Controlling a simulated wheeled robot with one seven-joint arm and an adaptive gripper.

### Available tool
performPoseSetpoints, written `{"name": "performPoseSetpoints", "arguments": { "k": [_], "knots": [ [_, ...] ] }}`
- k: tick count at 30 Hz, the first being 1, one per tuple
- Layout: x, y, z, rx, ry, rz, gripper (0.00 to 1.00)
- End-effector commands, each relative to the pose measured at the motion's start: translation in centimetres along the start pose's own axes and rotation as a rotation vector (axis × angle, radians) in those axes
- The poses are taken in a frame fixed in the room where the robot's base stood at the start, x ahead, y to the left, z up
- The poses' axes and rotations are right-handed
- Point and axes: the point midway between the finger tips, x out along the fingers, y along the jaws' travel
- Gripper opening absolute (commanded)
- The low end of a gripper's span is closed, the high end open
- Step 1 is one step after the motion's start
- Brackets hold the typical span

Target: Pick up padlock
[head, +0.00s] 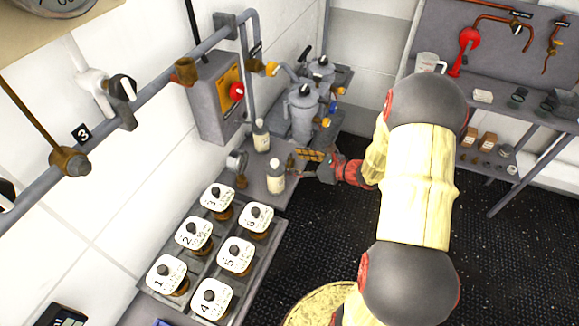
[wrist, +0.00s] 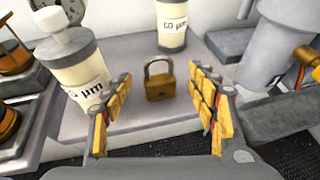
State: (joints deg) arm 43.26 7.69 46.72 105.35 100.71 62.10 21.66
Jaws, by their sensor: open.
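A small brass padlock (wrist: 160,86) with a grey shackle stands upright on the grey bench top in the wrist view. My gripper (wrist: 158,120) is open, its two yellow-padded fingers to the left and right of the padlock in the picture. The padlock appears a little beyond the fingertips, and nothing is between the pads. In the head view my gripper (head: 308,165) is over the bench edge near two white bottles; I cannot make out the padlock there.
A bottle (wrist: 82,75) stands close to the left finger, and another bottle (wrist: 171,25) is behind the padlock. A grey metal canister (wrist: 275,45) is at right. In the head view, a rack (head: 232,270) of numbered jars sits nearer, with grey canisters (head: 302,108) behind.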

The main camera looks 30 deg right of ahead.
Motion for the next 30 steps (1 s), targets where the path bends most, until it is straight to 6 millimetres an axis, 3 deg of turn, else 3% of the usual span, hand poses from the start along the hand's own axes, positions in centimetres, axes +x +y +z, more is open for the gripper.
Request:
{"name": "performPoseSetpoints", "arguments": {
  "k": [6, 14, 30],
  "knots": [
    [2.6, 0.1, -0.1, -0.001, 0.001, 0.002, 0.58],
    [2.8, 0.1, 0.1, -0.001, 0.000, 0.000, 0.58],
    [2.7, 0.1, 0.1, -0.001, 0.000, 0.001, 0.28]
  ]
}}
